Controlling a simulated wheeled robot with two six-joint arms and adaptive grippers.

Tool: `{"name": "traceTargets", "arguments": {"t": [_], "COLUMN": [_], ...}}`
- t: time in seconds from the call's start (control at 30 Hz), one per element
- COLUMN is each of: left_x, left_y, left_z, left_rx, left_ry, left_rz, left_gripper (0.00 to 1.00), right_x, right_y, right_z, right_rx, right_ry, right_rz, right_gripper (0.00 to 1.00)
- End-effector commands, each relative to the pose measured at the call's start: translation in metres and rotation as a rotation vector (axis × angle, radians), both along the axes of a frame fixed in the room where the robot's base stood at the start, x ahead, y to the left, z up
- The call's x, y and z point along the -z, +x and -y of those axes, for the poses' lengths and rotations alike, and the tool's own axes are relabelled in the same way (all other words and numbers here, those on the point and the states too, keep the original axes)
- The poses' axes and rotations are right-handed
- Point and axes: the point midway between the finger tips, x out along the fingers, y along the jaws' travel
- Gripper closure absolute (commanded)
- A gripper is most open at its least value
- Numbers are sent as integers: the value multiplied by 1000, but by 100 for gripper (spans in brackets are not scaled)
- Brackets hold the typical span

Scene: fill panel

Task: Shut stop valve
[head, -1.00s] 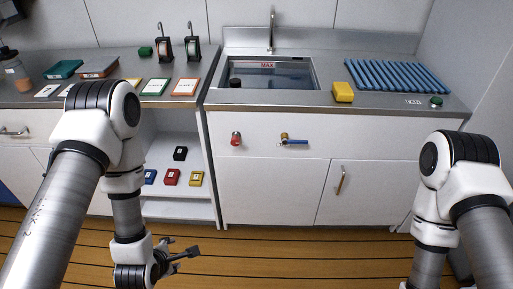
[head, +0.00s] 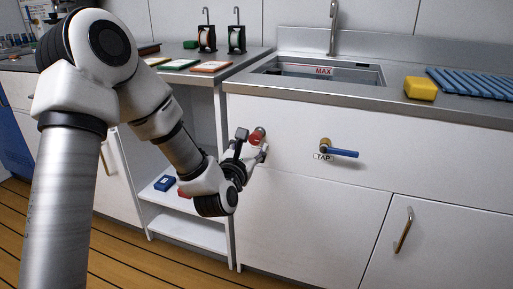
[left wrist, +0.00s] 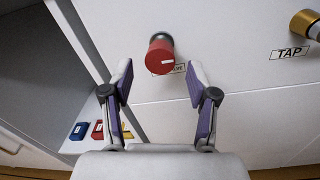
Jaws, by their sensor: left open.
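A brass valve (head: 324,145) with a blue lever (head: 343,153) sits on the white cabinet front under the sink. Its lever points right, nearly level, and a label reading TAP is below it. A red knob (left wrist: 160,58) is on the same panel to the left, with a partly hidden label. My left gripper (left wrist: 158,82) is open and empty, facing the red knob, which appears between and just beyond its fingertips. In the head view the gripper (head: 254,147) partly covers the knob (head: 256,138).
The steel counter (head: 300,88) with the sink (head: 325,73) overhangs the panel. An open shelf (left wrist: 95,115) with small coloured boxes is to the left. A cabinet door handle (head: 403,230) is at the lower right. A yellow sponge-like block (head: 420,88) lies on the counter.

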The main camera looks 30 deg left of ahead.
Motion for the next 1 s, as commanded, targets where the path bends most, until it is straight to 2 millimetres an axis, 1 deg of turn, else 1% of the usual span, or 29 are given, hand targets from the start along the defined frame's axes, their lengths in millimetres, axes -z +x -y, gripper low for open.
{"name": "traceTargets", "arguments": {"t": [0.03,0.1,0.2,0.47,0.5,0.57,0.6,0.63,1.0], "left_x": [1,2,2,1,1,1,1,1,1], "left_y": [9,20,30,33,33,33,33,33,33], "left_z": [-3,-6,-9,-9,-9,-9,-9,-9,-10], "left_rx": [-1,0,1,0,0,0,0,0,1], "left_ry": [2,2,2,1,1,1,1,1,23], "left_rz": [3,2,-1,-3,-3,-3,-3,-3,-7], "left_gripper": [41,41,41,41,55,77,91,100,100], "right_x": [4,6,8,7,7,7,7,7,7], "right_y": [0,0,0,0,0,0,0,0,0], "right_z": [0,0,0,0,0,0,0,0,0], "right_rx": [0,0,0,0,0,0,0,0,0], "right_ry": [0,0,0,0,0,0,0,0,0], "right_rz": [0,0,0,-1,-1,-1,-1,0,0], "right_gripper": [62,62,62,62,62,62,62,62,62]}}
